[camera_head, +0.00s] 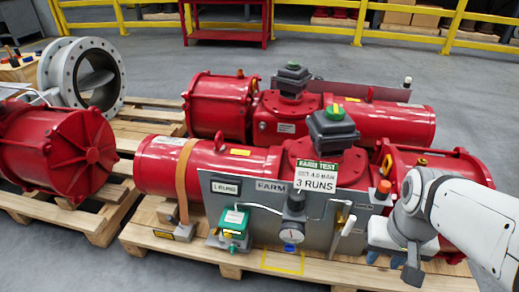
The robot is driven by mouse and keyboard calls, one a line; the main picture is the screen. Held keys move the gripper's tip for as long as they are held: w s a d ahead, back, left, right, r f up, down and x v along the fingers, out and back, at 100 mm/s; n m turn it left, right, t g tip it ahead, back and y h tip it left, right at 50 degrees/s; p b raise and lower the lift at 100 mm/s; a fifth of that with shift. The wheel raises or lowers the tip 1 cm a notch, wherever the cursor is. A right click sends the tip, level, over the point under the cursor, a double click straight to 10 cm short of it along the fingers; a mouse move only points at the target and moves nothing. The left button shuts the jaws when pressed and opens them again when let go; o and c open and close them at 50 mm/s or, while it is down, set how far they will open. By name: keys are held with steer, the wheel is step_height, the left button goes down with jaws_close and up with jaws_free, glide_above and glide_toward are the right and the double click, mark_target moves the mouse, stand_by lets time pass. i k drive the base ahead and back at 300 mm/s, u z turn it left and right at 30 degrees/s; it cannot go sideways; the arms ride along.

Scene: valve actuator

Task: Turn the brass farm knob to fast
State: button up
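The grey FARM panel (262,214) stands upright on the front of the near red actuator (222,168). A green block (235,222) is mounted at its lower left, with a small brass-coloured knob (227,237) on its front. The knob's marks are too small to read, so its setting cannot be told. My gripper (398,258) is at the right, beyond the panel's right end and well apart from the green block. It is small and partly hidden by my wrist, so its opening is unclear.
A sign (316,178) reads "FARM TEST SET 4.0 BAR 3 RUNS"; a display (225,187) reads "1 RUNS". The wooden pallet (318,272) lies below.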

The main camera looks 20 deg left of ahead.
mark_target(216, 231)
steer(key=z, duration=0.15)
steer(key=k, duration=0.4)
steer(key=u, duration=1.05)
steer(key=i, duration=0.5)
steer(key=z, duration=0.1)
